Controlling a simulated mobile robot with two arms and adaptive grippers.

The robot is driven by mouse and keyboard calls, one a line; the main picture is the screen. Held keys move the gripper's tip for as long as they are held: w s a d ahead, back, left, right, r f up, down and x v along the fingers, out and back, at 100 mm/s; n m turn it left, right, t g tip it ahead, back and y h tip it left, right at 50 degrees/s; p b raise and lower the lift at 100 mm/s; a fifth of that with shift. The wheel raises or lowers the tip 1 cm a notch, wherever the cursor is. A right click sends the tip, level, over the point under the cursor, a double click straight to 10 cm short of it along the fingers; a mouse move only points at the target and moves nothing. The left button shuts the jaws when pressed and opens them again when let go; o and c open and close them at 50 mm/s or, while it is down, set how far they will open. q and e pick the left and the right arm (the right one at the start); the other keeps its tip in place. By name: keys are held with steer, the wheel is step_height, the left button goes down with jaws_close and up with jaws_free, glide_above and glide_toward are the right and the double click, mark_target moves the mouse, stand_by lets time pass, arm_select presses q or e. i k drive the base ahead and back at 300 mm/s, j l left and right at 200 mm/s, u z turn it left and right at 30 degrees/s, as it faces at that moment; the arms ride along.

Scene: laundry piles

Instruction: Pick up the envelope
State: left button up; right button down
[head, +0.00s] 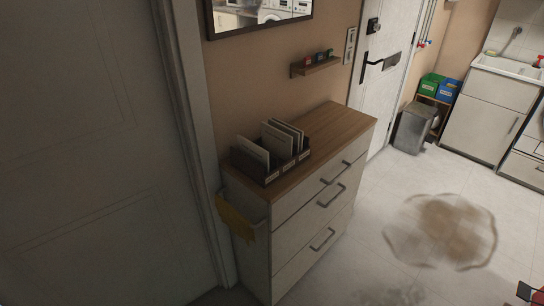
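Several white envelopes or cards (250,152) stand upright in a dark divided organizer (268,178) on top of the dresser. I cannot tell which of them is the envelope. A yellow, paper-like item (235,222) shows at a pale holder on the dresser's left side; I cannot tell if it is an envelope. My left gripper is not in view. A small dark and red part at the bottom right corner looks like the edge of my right gripper (530,293), cut off by the frame and far from the dresser.
The wood-topped dresser (342,127) stands against the wall, its drawers shut. A small shelf (316,67) hangs above it. A pale door (90,130) fills the left. A grey bin (413,128) stands at the back.

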mark_target(277, 142)
steer(key=k+l+u, duration=0.2)
steer(key=u, duration=0.6)
steer(key=i+l+u, duration=0.1)
steer(key=l+u, duration=0.95)
steer(key=l, duration=0.2)
steer(key=i, duration=0.05)
